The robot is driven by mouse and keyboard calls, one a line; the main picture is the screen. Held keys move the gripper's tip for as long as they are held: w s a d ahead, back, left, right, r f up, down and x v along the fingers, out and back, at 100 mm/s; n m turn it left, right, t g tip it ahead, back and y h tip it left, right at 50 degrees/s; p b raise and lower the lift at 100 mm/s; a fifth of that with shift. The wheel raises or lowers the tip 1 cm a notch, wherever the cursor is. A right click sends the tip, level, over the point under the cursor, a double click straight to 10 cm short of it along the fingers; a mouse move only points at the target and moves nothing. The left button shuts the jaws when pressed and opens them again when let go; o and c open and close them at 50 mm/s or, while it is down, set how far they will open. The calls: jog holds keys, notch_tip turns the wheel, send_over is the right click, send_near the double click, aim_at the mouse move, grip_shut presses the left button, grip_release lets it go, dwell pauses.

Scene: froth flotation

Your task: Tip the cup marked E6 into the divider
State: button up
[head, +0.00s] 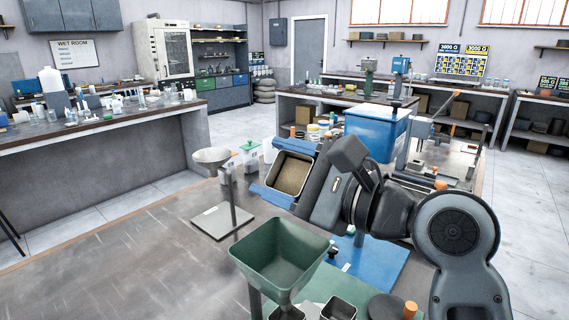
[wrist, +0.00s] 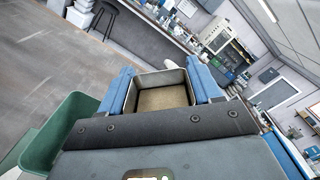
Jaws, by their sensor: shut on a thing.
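My gripper (head: 287,170) is shut on a small square metal cup (head: 290,174), with one blue finger on each side of it. In the wrist view, the cup (wrist: 160,98) sits between the blue fingers, its mouth showing and brown material inside. No E6 mark can be read on it. A green hopper (head: 279,254), which looks like the divider's top, stands below and in front of the held cup in the head view. It shows at the left in the wrist view (wrist: 70,112). The cup is above and apart from the hopper.
Square metal pans (head: 338,308) stand beneath the hopper. The bench's left part (head: 120,255) is clear.

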jog(key=shift+s+n, duration=0.1)
jog(key=shift+n, duration=0.5)
jog(key=shift+s+a+f, duration=0.1)
jog(key=shift+n, duration=0.4)
jog(key=shift+s+f+n, duration=0.1)
jog(key=shift+f+n, duration=0.3)
jog(key=shift+n, duration=0.3)
jog(key=shift+f+n+b, duration=0.15)
jog(key=shift+n+b, duration=0.15)
jog(key=shift+b, duration=0.35)
jog(key=shift+s+a+f+n+b, duration=0.15)
jog(key=shift+n+b, duration=0.35)
jog(key=shift+b, duration=0.6)
jog(key=shift+s+a+f+n+b, duration=0.1)
jog(key=shift+s+n+b, duration=0.1)
jog(key=shift+n+b, duration=1.6)
jog(key=n, duration=0.1)
jog(key=n+b, duration=0.1)
jog(key=n, duration=0.1)
jog(key=shift+s+a+r+b, duration=0.2)
jog(key=shift+s+a+b, duration=0.1)
jog(key=shift+s+b, duration=0.1)
